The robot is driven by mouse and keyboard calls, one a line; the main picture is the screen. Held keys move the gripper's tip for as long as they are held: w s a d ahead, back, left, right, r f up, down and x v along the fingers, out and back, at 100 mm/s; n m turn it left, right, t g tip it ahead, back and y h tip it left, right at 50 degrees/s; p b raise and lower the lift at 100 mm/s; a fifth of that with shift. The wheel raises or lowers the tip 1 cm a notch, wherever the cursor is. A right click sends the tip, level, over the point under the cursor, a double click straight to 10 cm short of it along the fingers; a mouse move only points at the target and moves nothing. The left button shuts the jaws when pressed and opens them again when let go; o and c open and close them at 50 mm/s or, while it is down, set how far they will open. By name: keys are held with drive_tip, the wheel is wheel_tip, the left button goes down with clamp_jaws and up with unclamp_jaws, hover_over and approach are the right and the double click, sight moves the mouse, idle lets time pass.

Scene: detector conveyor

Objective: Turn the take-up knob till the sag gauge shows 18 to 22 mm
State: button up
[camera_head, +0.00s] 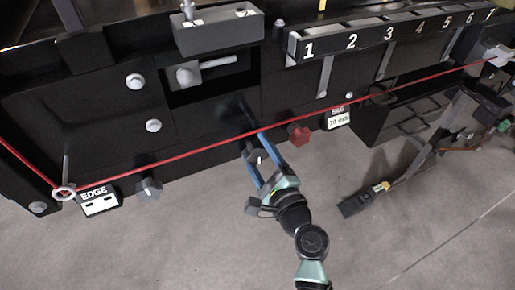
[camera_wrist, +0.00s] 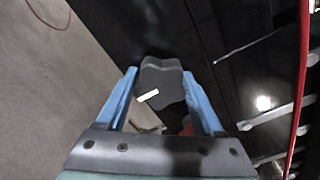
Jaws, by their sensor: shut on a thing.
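My gripper (camera_head: 255,158) is shut on a dark grey lobed knob, with one blue finger on each side. The knob (camera_wrist: 162,82) shows between the fingers in the wrist view, with a white mark on its face. In the head view it is mostly hidden by the fingers. No label on it is readable, so I take it as the take-up knob by the grip alone. The sag gauge (camera_head: 338,119) is a small white display to the right, and it seems to read 20 mm. The digits are small.
A red knob (camera_head: 299,135) sits between my gripper and the gauge. Another grey knob (camera_head: 149,188) is beside the EDGE display (camera_head: 99,204). A red cord (camera_head: 200,146) crosses the dark panel just above my gripper. Numbered slots (camera_head: 390,36) are at upper right. Grey floor lies below.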

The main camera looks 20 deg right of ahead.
drive_tip(key=shift+f, duration=0.1)
idle(0.3)
drive_tip(key=o, duration=1.4)
drive_tip(key=s, duration=0.8)
drive_tip(key=s+b, duration=0.1)
drive_tip(key=s, duration=0.4)
drive_tip(key=shift+d, duration=0.25)
